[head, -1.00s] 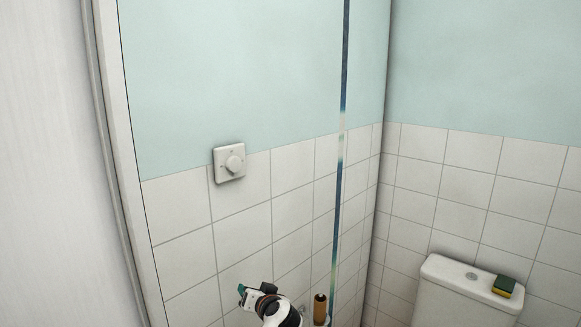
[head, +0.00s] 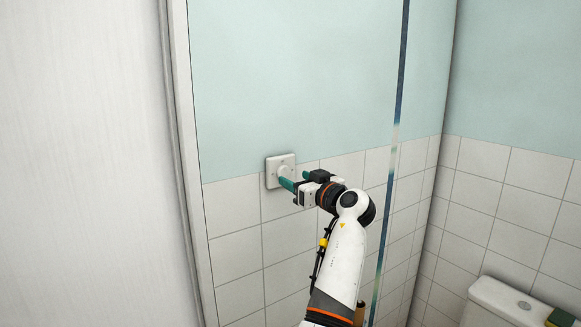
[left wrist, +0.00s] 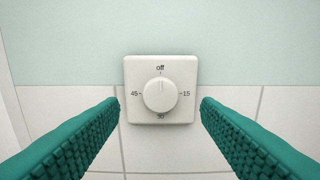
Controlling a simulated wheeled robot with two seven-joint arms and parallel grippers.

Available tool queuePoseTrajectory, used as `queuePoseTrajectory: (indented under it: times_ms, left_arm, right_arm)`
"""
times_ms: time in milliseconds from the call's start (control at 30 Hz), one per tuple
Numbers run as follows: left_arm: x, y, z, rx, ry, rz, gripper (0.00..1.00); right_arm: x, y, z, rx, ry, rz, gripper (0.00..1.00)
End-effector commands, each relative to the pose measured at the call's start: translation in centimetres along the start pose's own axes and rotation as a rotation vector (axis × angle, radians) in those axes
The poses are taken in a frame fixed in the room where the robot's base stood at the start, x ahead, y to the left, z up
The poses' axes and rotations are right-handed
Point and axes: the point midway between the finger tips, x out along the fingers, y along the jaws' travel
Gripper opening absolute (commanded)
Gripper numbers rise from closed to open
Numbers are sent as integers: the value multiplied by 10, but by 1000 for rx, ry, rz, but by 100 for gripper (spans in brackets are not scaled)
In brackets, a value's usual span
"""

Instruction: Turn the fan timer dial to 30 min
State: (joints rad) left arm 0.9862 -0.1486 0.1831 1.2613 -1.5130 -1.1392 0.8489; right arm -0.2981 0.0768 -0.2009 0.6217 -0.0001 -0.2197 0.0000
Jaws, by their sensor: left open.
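The fan timer dial (left wrist: 160,95) is a round white knob on a square white wall plate (left wrist: 133,70), marked off at the top, 15 at right, 30 at the bottom and 45 at left. Its pointer line is at off. In the head view the dial (head: 285,172) sits on its plate (head: 271,163), partly behind my gripper. My left gripper (head: 297,182) is open in front of the dial. In the left wrist view its green ribbed fingers (left wrist: 160,103) stand either side of the dial, with a gap on both sides. My right gripper is not in view.
The plate straddles the edge between blue paint and white tiles (head: 235,245). A pale door frame or wall edge (head: 180,100) stands at left. A toilet cistern (head: 495,300) with a sponge (head: 562,318) is at lower right.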

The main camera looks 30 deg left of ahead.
Motion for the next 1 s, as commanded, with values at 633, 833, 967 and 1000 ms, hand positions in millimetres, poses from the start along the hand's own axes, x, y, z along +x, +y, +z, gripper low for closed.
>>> queuePoseTrajectory:
  times_ms: [633,833,967,1000]
  left_arm:
    - [42,0,-1,0,0,-1,58]
    - [41,0,-1,0,1,-1,25]
    - [41,0,-1,0,0,-1,13]
    - [41,0,-1,2,0,-1,13]
  right_arm:
    - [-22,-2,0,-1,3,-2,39]
    - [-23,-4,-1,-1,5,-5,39]
    - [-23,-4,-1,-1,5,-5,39]
    - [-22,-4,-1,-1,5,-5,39]
